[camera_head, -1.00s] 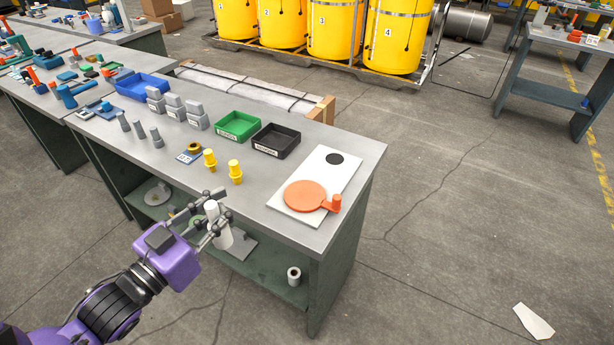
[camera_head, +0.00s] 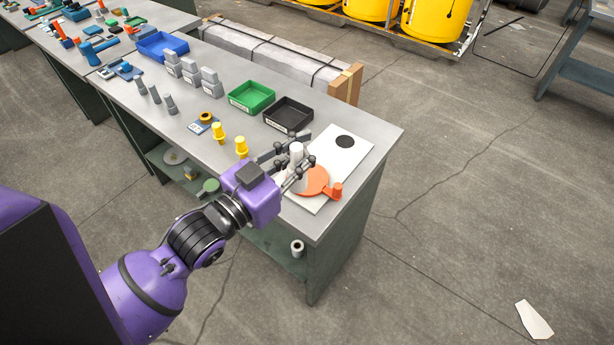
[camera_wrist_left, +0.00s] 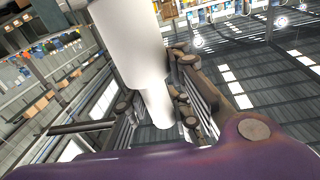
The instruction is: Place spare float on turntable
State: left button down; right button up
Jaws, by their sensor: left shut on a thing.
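My left gripper (camera_head: 292,162) is shut on the spare float, a white cylinder (camera_head: 297,152), and holds it upright. In the head view the float appears over the left part of the orange turntable (camera_head: 315,182); I cannot tell whether its bottom touches, as the gripper hides it. The turntable is a flat disc with an orange knob (camera_head: 337,191) at its right edge, on a white board (camera_head: 351,151). In the left wrist view the float (camera_wrist_left: 135,45) fills the upper middle between the fingers (camera_wrist_left: 160,112). My right gripper is not in view.
A black tray (camera_head: 288,126) and a green tray (camera_head: 252,110) stand behind the gripper. Two yellow fittings (camera_head: 218,132) stand left of it, close to the arm. A black disc (camera_head: 344,142) lies on the board's far end. The bench's right end (camera_head: 385,140) is clear.

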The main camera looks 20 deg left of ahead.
pick_arm(q)
jog(key=w+f, duration=0.4)
jog(key=w+a+f, duration=0.1)
jog(key=w+f, duration=0.4)
jog(key=w+a+f, duration=0.1)
jog(key=w+f, duration=0.3)
jog(key=shift+w+f, duration=0.3)
jog(key=shift+f, duration=0.45)
